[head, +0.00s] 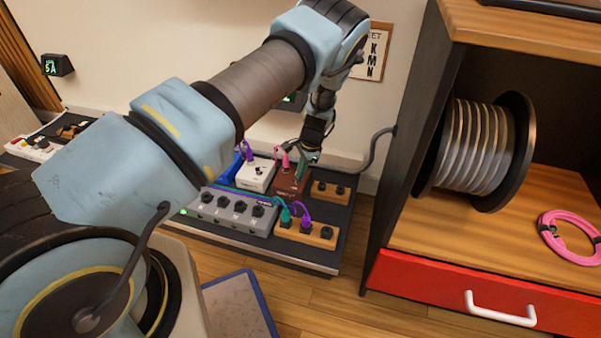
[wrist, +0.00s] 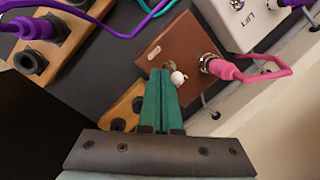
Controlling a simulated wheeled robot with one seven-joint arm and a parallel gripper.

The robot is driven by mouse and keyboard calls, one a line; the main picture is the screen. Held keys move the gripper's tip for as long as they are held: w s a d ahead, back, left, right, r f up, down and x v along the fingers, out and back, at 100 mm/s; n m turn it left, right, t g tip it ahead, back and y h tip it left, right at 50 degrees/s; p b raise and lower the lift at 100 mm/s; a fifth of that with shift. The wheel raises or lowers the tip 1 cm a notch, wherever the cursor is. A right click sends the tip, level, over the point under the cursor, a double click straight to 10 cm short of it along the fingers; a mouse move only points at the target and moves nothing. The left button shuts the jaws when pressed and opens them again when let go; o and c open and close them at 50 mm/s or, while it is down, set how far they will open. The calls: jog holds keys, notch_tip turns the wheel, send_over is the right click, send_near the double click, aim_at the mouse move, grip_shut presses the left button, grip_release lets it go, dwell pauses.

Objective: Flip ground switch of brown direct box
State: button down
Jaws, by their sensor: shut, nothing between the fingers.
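The brown direct box (head: 290,181) sits on the dark pedalboard among other boxes, with a pink plug in it. In the wrist view the brown box (wrist: 172,48) shows its top, with the pink plug (wrist: 222,68) on its right side. A small white-tipped switch (wrist: 178,77) stands on the box near its edge. My gripper (wrist: 163,72) has green fingers, shut and empty, with the tips at the box beside the switch. Whether they touch it I cannot tell. In the head view my gripper (head: 308,157) is above the back of the brown box.
A white box (head: 255,175) stands left of the brown one. Wooden jack boxes (head: 330,192) and a grey pedal (head: 232,212) with purple and teal cables are close by. A cabinet (head: 490,210) with a cable reel (head: 482,150) stands to the right. The wall is close behind.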

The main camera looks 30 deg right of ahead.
jog(key=shift+p+v, duration=0.7)
jog(key=shift+v, duration=0.15)
jog(key=shift+w+a, duration=0.1)
jog(key=shift+a, duration=0.05)
jog(key=shift+s+r, duration=0.2)
jog(key=shift+s, duration=0.05)
jog(key=d+p+v, duration=0.1)
jog(key=p+v, duration=0.2)
jog(key=v, duration=0.8)
jog(key=shift+s+d+p, duration=0.2)
jog(key=shift+d+p, duration=0.1)
jog(key=shift+d, duration=0.1)
jog(key=shift+f, duration=0.1)
